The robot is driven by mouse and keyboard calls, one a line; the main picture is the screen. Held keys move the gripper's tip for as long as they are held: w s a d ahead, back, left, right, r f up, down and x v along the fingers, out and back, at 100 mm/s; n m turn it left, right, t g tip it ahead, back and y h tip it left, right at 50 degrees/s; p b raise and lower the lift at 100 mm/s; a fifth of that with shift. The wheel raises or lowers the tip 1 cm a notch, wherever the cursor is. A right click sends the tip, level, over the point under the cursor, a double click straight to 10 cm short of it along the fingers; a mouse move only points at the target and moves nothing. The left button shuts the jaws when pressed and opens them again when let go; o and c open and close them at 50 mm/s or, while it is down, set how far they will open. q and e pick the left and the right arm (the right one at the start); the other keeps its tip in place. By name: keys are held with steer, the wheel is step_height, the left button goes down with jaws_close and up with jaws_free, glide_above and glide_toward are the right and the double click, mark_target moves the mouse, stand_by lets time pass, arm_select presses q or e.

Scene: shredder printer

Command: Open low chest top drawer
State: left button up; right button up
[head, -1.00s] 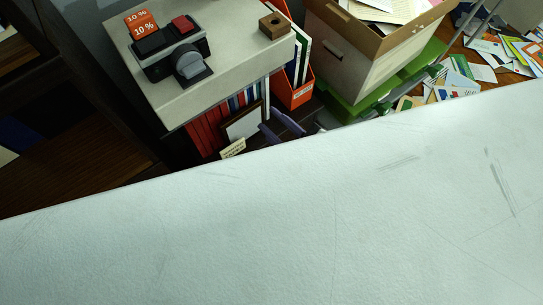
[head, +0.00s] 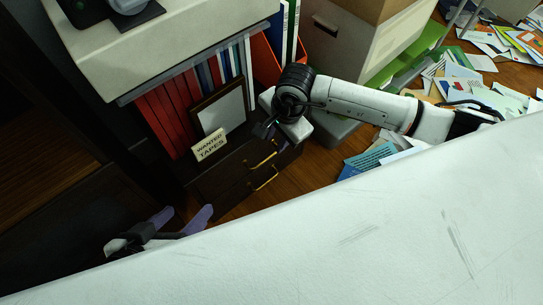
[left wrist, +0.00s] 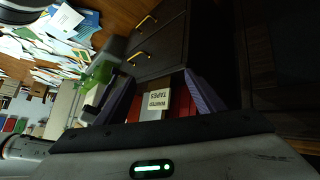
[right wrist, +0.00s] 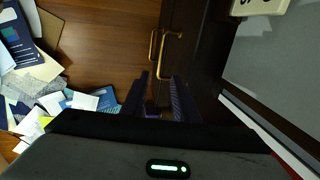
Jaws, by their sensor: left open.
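The low chest (head: 228,183) is dark, with two brass-handled drawers stacked on its front. The top drawer handle (head: 262,160) is above the lower one, and both drawers look shut. In the left wrist view the chest appears upside down, with the top drawer handle (left wrist: 139,57). My right gripper (right wrist: 159,82) is open, its fingers pointing toward the chest front; both handles (right wrist: 166,48) show ahead, between and beyond its fingertips. My left gripper (head: 184,217) is open and empty, left of the chest; its fingers also show in the left wrist view (left wrist: 160,92).
A "Wanted Tapes" sign (head: 209,145), a frame (head: 220,108) and red binders (head: 165,118) stand on the chest. A large pale surface (head: 380,240) fills the foreground. Papers (head: 370,158) litter the floor at right. Bare wooden floor (head: 318,165) lies before the drawers.

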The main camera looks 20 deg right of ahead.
mark_target(270, 156)
steer(key=f+b, duration=0.1)
steer(key=f, duration=0.2)
steer(key=w+f+b, duration=0.1)
steer(key=f, duration=0.2)
steer(key=f+b, duration=0.2)
steer(key=f, duration=0.1)
steer(key=shift+w+a+f, duration=0.1)
steer(key=shift+w+a, duration=0.15)
steer(key=shift+w, duration=0.1)
steer(key=shift+w+f, duration=0.1)
steer(key=shift+f, duration=0.25)
arm_select(q)
steer(key=r, duration=0.1)
steer(key=d+r+t+h, duration=0.1)
steer(key=d+r+h, duration=0.1)
steer(key=shift+w+d+r+t, duration=0.15)
steer(key=shift+w+r+t, duration=0.05)
steer(key=shift+w+t, duration=0.1)
arm_select(e)
jaws_close()
